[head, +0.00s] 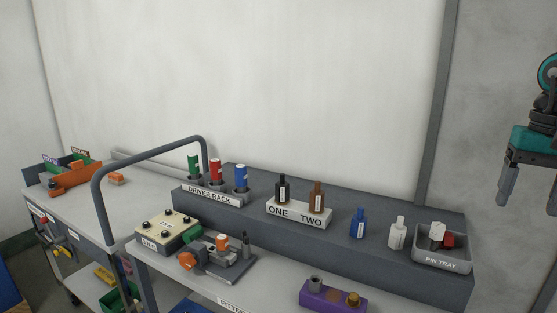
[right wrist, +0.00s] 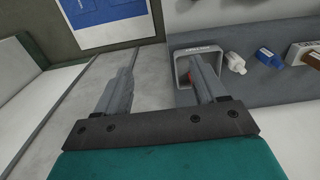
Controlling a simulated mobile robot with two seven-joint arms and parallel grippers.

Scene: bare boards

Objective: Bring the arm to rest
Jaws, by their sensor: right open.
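My right gripper (head: 528,195) hangs at the right edge of the head view, its fingers pointing down, to the right of and above the bench. It is open and holds nothing. In the right wrist view its two grey fingers (right wrist: 166,85) stand wide apart, and the right finger overlaps the view of the grey pin tray (right wrist: 180,70). The rest of my right arm is mostly cut off by the picture's edge. My left gripper is not in view.
The raised grey shelf carries the pin tray (head: 442,261), a white bottle (head: 397,234), a blue bottle (head: 358,224), a block with two bottles (head: 300,213) and the driver rack (head: 214,194). A purple block (head: 332,297) stands in front. The wall right of the bench is bare.

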